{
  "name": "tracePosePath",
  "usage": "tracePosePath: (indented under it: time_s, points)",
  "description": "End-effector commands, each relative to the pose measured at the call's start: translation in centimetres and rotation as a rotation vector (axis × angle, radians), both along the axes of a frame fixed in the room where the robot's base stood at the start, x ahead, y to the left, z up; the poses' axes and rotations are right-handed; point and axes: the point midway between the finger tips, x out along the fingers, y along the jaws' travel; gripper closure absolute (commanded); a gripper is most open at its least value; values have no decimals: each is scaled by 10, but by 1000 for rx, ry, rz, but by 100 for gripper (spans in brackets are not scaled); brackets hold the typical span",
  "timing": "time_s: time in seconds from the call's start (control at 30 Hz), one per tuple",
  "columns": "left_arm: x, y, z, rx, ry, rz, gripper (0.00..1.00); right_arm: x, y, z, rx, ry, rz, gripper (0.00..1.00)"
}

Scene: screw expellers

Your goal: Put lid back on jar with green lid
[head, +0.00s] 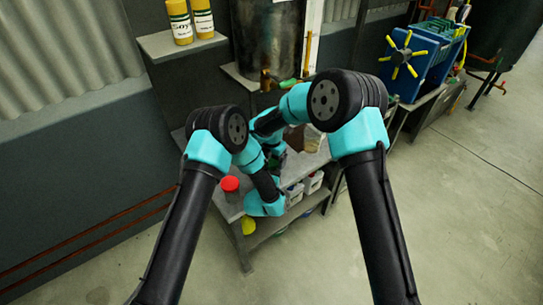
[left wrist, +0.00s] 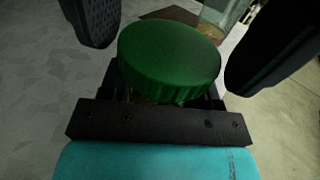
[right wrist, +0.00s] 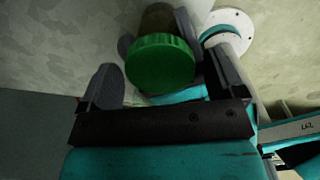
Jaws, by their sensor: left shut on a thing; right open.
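The green lid (right wrist: 161,63) shows in the right wrist view at the end of a brownish jar (right wrist: 158,20). I cannot tell whether it is screwed down. The lid (left wrist: 169,60) also fills the middle of the left wrist view, with a little of the jar under its edge. My left gripper (left wrist: 178,35) is shut on the jar, its fingers either side. My right gripper (right wrist: 165,75) is open, its fingers apart on both sides of the lid. In the head view my arms hide most of the jar and both grippers.
A red-lidded jar (head: 230,184) stands on the metal bench (head: 228,208). Two yellow-capped containers (head: 190,18) stand on a shelf at upper left. A blue machine with a yellow-handled wheel (head: 403,57) stands at upper right. The floor at right is clear.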

Motion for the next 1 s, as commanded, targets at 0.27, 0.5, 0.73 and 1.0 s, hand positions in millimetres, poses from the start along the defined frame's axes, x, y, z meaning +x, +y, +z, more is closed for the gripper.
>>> tracePosePath:
  time_s: [0.27, 0.5, 0.73, 1.0]
  points:
    - [0, 0, 0, 0, -1, 0, 100, 0, 0, 0, 0, 0, 0, 19]
    - [0, 0, 0, 0, -1, 0, 100, 0, 0, 0, 0, 0, -1, 42]
    - [0, 0, 0, 0, -1, 0, 100, 0, 0, 0, 0, 0, -1, 30]
    - [0, 0, 0, 0, -1, 0, 100, 0, 0, 0, 0, 0, -1, 7]
